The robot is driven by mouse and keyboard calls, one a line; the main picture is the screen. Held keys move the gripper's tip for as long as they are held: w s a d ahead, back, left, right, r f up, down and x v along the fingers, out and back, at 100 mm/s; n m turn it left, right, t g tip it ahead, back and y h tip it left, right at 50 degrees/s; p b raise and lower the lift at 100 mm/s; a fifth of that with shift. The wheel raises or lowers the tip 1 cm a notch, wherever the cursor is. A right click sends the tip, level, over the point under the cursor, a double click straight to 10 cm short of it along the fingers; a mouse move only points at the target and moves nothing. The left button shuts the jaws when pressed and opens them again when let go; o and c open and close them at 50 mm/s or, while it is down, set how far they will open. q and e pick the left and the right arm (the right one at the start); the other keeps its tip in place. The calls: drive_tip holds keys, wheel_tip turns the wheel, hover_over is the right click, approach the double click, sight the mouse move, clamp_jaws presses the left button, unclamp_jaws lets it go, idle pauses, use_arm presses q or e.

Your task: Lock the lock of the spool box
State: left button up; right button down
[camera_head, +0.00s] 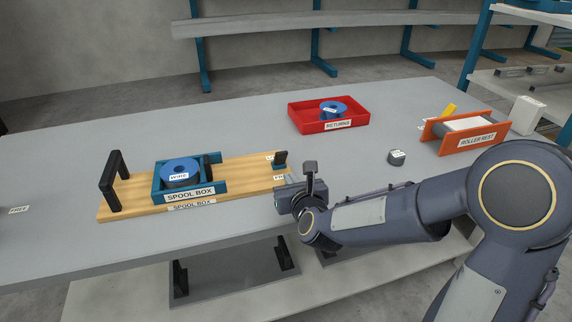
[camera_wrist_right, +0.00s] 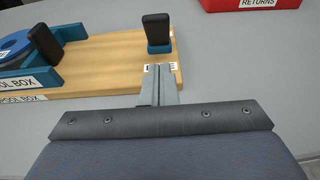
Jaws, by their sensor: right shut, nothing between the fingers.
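The spool box (camera_head: 190,194) is a blue open frame on a wooden board, holding a blue spool (camera_head: 180,169) labelled WIRE. A black tilted piece (camera_wrist_right: 45,43) stands at the box's right wall. A black upright lever or knob in a blue base (camera_head: 280,159) stands at the board's right end, with small labels beside it; it also shows in the right wrist view (camera_wrist_right: 158,32). The frames do not show which black piece is the lock. My right gripper (camera_wrist_right: 158,70) is shut and empty, its tips at the board's right end, just short of the upright piece. My left gripper is out of view.
The wooden board (camera_head: 245,187) has a black handle (camera_head: 112,180) at its left end. A red RETURNS tray (camera_head: 334,125) with a blue spool is behind. The grey table (camera_head: 230,125) is clear behind the board.

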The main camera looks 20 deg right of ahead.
sight(282, 158)
drive_tip(key=w, duration=0.1)
drive_tip(key=w+r, duration=0.1)
drive_tip(key=w+p, duration=0.1)
drive_tip(key=shift+w+r, duration=0.25)
drive_tip(key=shift+w, duration=0.05)
drive_tip(key=shift+w+r, duration=0.1)
drive_tip(key=shift+w, duration=0.35)
drive_tip(key=shift+p, duration=0.3)
